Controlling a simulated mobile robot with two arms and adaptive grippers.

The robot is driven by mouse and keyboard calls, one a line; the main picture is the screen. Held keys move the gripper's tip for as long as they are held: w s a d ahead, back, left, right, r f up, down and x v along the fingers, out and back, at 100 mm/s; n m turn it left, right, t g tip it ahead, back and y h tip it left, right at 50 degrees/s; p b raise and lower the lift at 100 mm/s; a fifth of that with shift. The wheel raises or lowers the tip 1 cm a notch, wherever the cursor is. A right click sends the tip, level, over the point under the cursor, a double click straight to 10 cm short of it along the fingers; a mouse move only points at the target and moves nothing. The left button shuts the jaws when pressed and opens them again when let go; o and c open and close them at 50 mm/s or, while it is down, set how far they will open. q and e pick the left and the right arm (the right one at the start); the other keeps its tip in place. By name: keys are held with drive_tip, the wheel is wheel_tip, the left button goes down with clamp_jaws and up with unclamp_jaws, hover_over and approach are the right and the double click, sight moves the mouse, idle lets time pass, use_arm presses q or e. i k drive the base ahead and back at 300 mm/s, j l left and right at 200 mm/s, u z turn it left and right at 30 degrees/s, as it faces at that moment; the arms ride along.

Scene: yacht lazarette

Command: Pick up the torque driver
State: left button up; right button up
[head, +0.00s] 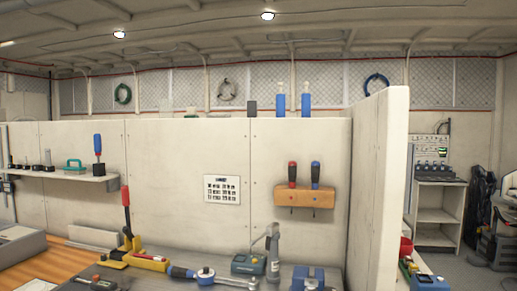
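I cannot tell for sure which tool is the torque driver. Two drivers stand upright in an orange wall holder (304,197): one with a red and black handle (292,174), one with a blue and black handle (315,174). Their tips show below the holder. A ratchet-like tool with a blue and black handle (183,272) lies on the dark bench. A dark tool with a red part (98,284) lies at the bench's front left, cut by the frame. A blue-handled tool (98,146) stands upright on the left wall shelf. Neither gripper is in view.
The dark bench (232,268) also carries a red and yellow tool (127,215), a green-grey boxed device (247,264), a grey upright tool (273,250) and a blue device (308,279). A pale partition (376,190) closes the right side. Open floor lies beyond it.

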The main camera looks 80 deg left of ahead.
sight(98, 142)
drive_tip(key=u, duration=3.85)
drive_tip(key=j+z, duration=0.15)
drive_tip(key=z, duration=0.35)
drive_tip(key=i+j+z, duration=0.1)
drive_tip(key=z, duration=0.35)
drive_tip(key=j+z, duration=0.25)
drive_tip(key=z, duration=0.25)
drive_tip(key=j+z, duration=0.15)
drive_tip(key=z, duration=0.3)
drive_tip(key=k+j+z, duration=0.4)
drive_tip(key=j, duration=0.5)
drive_tip(key=k+j+z, duration=0.4)
drive_tip(key=k+j, duration=0.15)
drive_tip(key=j, duration=0.25)
drive_tip(key=k+j+z, duration=0.45)
drive_tip(key=k+j, duration=0.15)
